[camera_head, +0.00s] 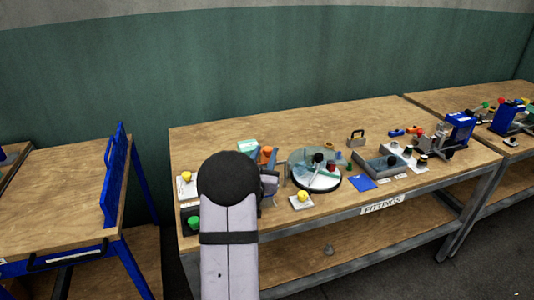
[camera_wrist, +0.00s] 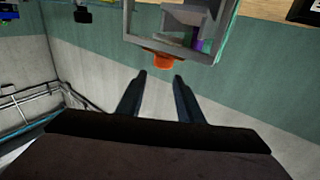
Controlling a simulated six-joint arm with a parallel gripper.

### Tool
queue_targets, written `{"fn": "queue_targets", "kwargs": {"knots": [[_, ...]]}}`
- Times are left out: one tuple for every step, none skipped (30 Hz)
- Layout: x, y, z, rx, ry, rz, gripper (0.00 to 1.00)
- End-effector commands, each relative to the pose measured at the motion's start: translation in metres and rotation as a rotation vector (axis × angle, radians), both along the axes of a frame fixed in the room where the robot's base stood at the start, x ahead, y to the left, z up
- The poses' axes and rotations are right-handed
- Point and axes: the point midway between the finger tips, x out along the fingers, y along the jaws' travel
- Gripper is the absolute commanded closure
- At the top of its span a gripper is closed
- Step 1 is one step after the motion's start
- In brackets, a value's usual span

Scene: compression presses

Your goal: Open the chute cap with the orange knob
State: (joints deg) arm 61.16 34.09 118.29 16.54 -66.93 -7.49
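An orange knob (camera_wrist: 162,60) shows in the wrist view at the lower edge of a grey-framed box-like fitting (camera_wrist: 182,30), likely the chute. My gripper (camera_wrist: 159,76) is open, its two dark fingers apart and pointing at the knob, with nothing visible between them. The knob appears just beyond the fingertips; the exact gap is unclear. In the head view an orange part (camera_head: 266,151) stands behind my wrist at the bench's left part. My arm hides much of that fitting and the gripper's fingers there. I cannot tell the cap's state.
On the wooden bench (camera_head: 310,115), a round clear-lidded device (camera_head: 314,170) stands right of my wrist. A yellow knob (camera_head: 302,196) is in front, another yellow knob (camera_head: 186,176) at left. A blue square (camera_head: 362,183) and grey tray (camera_head: 380,164) lie further right. The bench's back is mostly clear.

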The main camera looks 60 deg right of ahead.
Motion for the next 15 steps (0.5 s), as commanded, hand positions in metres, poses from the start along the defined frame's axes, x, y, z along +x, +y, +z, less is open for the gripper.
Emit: {"fn": "queue_targets", "kwargs": {"knots": [[-0.007, -0.002, -0.002, 0.000, 0.002, 0.032, 0.67], [-0.009, -0.002, -0.002, 0.001, 0.003, 0.057, 0.67], [-0.011, -0.001, -0.004, 0.005, 0.005, 0.088, 0.67], [-0.013, -0.001, -0.005, 0.008, 0.007, 0.110, 0.67], [-0.014, 0.000, -0.007, 0.012, 0.008, 0.133, 0.67], [-0.016, 0.001, -0.008, 0.018, 0.010, 0.159, 0.67], [-0.017, 0.003, -0.010, 0.022, 0.013, 0.179, 0.67], [-0.018, 0.004, -0.011, 0.027, 0.014, 0.196, 0.67], [-0.019, 0.006, -0.013, 0.033, 0.015, 0.216, 0.67], [-0.020, 0.007, -0.014, 0.037, 0.017, 0.230, 0.67], [-0.021, 0.008, -0.015, 0.040, 0.019, 0.242, 0.67], [-0.021, 0.010, -0.016, 0.046, 0.020, 0.256, 0.67], [-0.022, 0.011, -0.017, 0.049, 0.021, 0.263, 0.67], [-0.022, 0.012, -0.018, 0.052, 0.022, 0.270, 0.67], [-0.022, 0.013, -0.019, 0.054, 0.024, 0.277, 0.67]]}}
